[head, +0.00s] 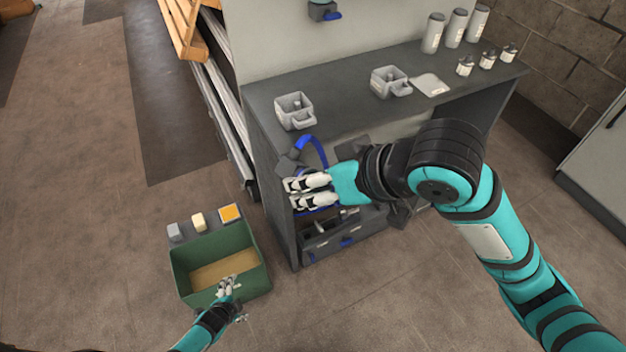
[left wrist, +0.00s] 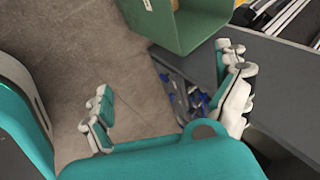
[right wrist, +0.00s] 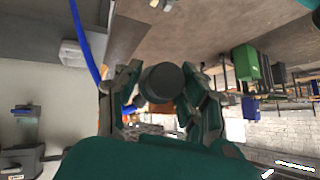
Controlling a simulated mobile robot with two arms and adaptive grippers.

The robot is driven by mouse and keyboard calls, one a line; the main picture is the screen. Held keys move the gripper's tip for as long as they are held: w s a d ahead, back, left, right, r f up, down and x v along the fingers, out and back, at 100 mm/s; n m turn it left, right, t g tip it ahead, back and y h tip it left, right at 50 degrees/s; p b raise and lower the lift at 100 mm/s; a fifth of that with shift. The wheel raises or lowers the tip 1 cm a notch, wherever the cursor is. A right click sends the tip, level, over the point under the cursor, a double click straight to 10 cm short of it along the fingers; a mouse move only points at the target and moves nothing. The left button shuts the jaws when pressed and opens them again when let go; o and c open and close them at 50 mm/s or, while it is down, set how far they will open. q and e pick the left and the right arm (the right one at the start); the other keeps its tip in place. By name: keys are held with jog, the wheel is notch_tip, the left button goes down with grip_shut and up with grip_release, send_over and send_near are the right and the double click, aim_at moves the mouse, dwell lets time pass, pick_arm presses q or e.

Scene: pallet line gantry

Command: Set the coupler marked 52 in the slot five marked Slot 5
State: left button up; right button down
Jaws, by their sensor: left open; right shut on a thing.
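My right gripper (head: 288,193) is shut on a dark cylindrical part at the left front edge of the workbench. The right wrist view shows this dark coupler (right wrist: 162,82) between the two fingers. A blue hose (head: 321,152) loops just behind the gripper and also shows in the right wrist view (right wrist: 86,40). No number 52 and no Slot 5 label is readable. My left gripper (head: 226,286) is open and empty by the near side of the green bin; its spread fingers show in the left wrist view (left wrist: 168,90).
The green bin (head: 185,285) stands on the floor left of the workbench (head: 340,100). Grey square holders (head: 295,111) (head: 388,82), canisters (head: 433,33) and small bottles (head: 465,66) stand on the bench. A low dark rack with blue parts (head: 342,235) sits below the right gripper.

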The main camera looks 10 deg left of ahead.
pick_arm(q)
jog(key=s+d+f+n+g, duration=0.1)
jog(key=s+f+n+g, duration=0.1)
jog(key=s, duration=0.8)
jog(key=s+d+f+n+g, duration=0.2)
jog(key=s+f+n, duration=0.1)
jog(key=s, duration=0.7)
jog(key=s+d+f+n+g, duration=0.1)
jog(key=s+n, duration=0.4)
jog(key=s, duration=0.5)
notch_tip(320, 180, down, 2)
jog(key=shift+d+f+g, duration=0.1)
jog(key=shift+d+g, duration=0.25)
jog(key=shift+g, duration=0.35)
pick_arm(e)
jog(key=w+d+f+m+t+h, duration=0.1)
jog(key=d+m, duration=0.3)
jog(key=d, duration=0.4)
jog(key=w+d+f+m+t+h, duration=0.2)
jog(key=d+f+m+h, duration=0.1)
jog(key=d, duration=0.4)
jog(key=w+d+f+m+t+h, duration=0.2)
jog(key=d+m+h, duration=0.2)
jog(key=d, duration=0.4)
jog(key=shift+w+d+m, duration=0.3)
jog(key=shift+m, duration=0.6)
